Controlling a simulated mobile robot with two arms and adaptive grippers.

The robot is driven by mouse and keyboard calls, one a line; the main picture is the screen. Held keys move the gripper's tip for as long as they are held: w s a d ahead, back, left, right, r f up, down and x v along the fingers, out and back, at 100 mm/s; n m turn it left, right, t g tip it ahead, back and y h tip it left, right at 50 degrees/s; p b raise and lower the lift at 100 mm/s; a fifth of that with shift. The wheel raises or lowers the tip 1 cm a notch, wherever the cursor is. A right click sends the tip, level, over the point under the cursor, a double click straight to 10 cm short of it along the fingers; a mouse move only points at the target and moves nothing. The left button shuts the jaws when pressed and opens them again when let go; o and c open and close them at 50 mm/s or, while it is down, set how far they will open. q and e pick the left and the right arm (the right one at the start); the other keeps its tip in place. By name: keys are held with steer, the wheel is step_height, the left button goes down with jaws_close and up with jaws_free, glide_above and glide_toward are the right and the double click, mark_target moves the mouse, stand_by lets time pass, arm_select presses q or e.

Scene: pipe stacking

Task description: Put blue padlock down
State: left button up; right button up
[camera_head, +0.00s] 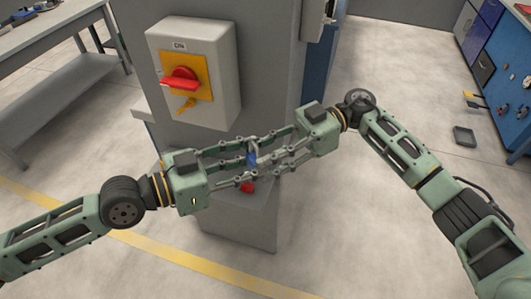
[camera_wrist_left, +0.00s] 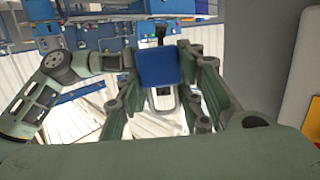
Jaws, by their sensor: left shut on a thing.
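The blue padlock (camera_head: 252,159) is at the tips of my left gripper (camera_head: 247,164), in front of the grey pillar. In the left wrist view the padlock (camera_wrist_left: 158,67) shows its blue body, with a grey shackle below it, between the left fingers (camera_wrist_left: 160,100). My left gripper is shut on it. My right gripper (camera_head: 262,152) comes in from the right, and its fingertips overlap the left ones around the padlock. Whether the right fingers touch or hold it is hidden. A small red object (camera_head: 247,187) shows just below the fingers by the ledge.
A switch box (camera_head: 195,70) with a red handle (camera_head: 180,80) on a yellow plate is on the pillar. A grey block or ledge (camera_head: 240,225) stands below the grippers. A workbench (camera_head: 50,60) is at the left, blue cabinets (camera_head: 500,60) at the right. Floor between is mostly clear.

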steer(key=c, duration=0.6)
arm_select(q)
steer(key=o, duration=1.3)
arm_select(e)
steer(key=shift+c, duration=0.5)
arm_select(q)
steer(key=shift+s+a, duration=0.1)
steer(key=shift+a, duration=0.05)
